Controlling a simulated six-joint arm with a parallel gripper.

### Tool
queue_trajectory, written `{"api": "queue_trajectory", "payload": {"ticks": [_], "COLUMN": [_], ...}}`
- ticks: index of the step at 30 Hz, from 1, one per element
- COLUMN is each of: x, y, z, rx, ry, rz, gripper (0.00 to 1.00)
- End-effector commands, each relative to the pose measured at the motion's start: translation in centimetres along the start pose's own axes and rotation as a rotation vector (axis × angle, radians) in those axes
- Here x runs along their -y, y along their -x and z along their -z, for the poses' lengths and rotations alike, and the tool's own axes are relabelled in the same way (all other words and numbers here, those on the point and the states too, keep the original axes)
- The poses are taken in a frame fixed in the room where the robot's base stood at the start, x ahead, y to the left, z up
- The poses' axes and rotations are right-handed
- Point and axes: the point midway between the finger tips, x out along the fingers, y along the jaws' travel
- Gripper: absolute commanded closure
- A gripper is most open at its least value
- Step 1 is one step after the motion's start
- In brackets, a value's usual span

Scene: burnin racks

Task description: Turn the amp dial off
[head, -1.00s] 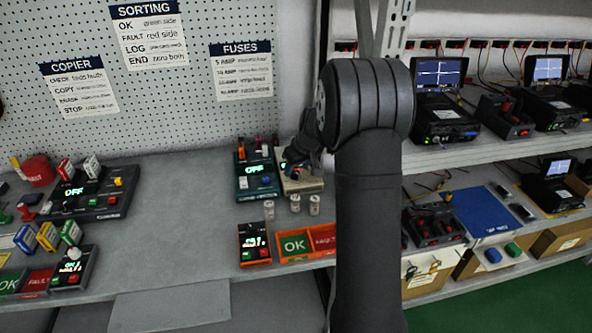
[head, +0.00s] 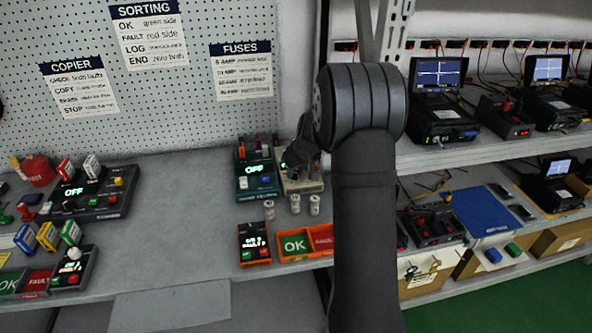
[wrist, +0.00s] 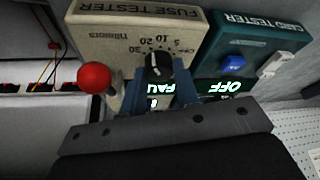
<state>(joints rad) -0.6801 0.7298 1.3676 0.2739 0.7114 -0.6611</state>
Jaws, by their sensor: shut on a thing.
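The amp dial (wrist: 158,62) is a round black knob with a white pointer mark on the cream fuse tester (wrist: 105,32). Numbers are printed around it. My gripper (wrist: 158,88) has its two blue fingers on either side of the dial and is shut on it. The tester's lit display reads what looks like "FAU", partly hidden by the gripper. In the head view the fuse tester (head: 312,186) stands at the back of the bench, and my gripper covers the dial.
A red ball-shaped knob (wrist: 95,78) stands close left of my gripper in the wrist view. The teal card tester (head: 252,193), showing "OFF", is directly beside the fuse tester. Small canisters (head: 295,205) and an orange tray (head: 283,257) are in front.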

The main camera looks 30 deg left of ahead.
Motion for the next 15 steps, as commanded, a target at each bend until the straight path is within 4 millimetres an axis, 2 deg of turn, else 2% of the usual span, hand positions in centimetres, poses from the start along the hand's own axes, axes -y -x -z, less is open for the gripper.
{"api": "queue_trajectory", "payload": {"ticks": [8,15], "x": [0.16,0.31], "y": [-0.03,-0.04], "z": [0.03,0.07], "rx": [0.000,0.000], "ry": [-0.112,-0.301], "rz": [-0.046,-0.125], "gripper": [0.94,0.94]}}
